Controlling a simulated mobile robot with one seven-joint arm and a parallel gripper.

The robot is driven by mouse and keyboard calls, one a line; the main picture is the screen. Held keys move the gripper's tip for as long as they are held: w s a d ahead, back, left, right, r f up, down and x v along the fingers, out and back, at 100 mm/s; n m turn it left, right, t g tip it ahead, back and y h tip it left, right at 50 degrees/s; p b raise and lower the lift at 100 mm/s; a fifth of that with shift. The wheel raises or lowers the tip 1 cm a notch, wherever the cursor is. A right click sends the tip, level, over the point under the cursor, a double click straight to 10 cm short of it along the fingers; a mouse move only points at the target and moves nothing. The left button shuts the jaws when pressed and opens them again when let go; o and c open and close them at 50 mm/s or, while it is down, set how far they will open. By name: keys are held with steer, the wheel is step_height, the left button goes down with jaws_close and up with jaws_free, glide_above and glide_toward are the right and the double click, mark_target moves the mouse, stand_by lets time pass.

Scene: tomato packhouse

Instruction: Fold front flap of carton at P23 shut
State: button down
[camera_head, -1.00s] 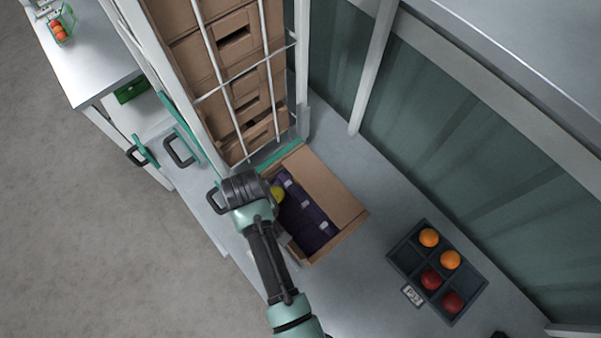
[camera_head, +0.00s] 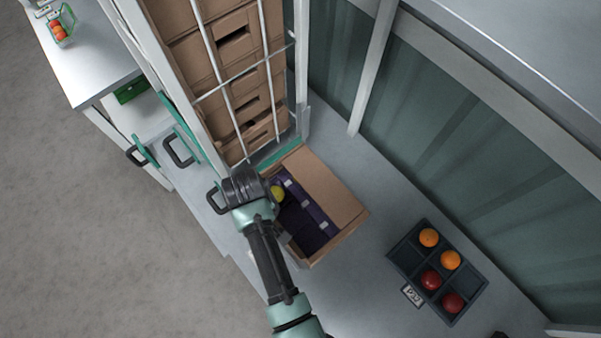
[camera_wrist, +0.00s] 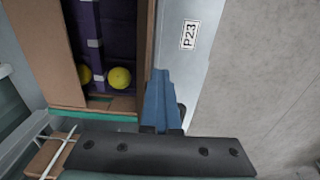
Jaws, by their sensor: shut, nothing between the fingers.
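The open brown carton (camera_head: 345,205) stands on the grey bench, with a purple insert (camera_head: 300,215) and a yellow fruit (camera_head: 278,193) showing inside. In the wrist view the carton (camera_wrist: 52,55) is at the left, with two yellow fruits (camera_wrist: 119,77) near its end. A broad brown panel lies along its far side. Its near side (camera_wrist: 146,40) shows only as a thin strip, so the front flap's angle is unclear. The P23 label (camera_wrist: 188,34) is on the bench edge. My gripper (camera_wrist: 160,78) is shut and empty, close beside the near side; contact is unclear. My wrist hides it in the head view.
A wire-fronted rack of stacked cartons (camera_head: 232,70) stands just behind the carton. A dark divided tray (camera_head: 415,262) with orange and red fruits is to the right. Black-handled green parts (camera_head: 180,148) are at the left. Clear bench lies between carton and tray.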

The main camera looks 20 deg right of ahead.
steer(key=shift+s+d+f, duration=0.35)
steer(key=shift+s+f, duration=0.25)
steer(key=shift+f, duration=0.15)
steer(key=shift+w+d+r+p, duration=0.1)
steer(key=shift+w+d+p, duration=0.35)
steer(key=shift+w+d, duration=0.35)
steer(key=shift+d+r, duration=0.15)
steer(key=shift+d, duration=0.15)
steer(key=shift+d+r, duration=0.15)
steer(key=shift+d, duration=0.15)
steer(key=w+d+f+b, duration=0.1)
steer(key=d+f+b, duration=0.1)
steer(key=d+f, duration=0.1)
steer(key=shift+w+d+f, duration=0.2)
steer(key=shift+w+d, duration=0.15)
steer(key=shift+d, duration=0.5)
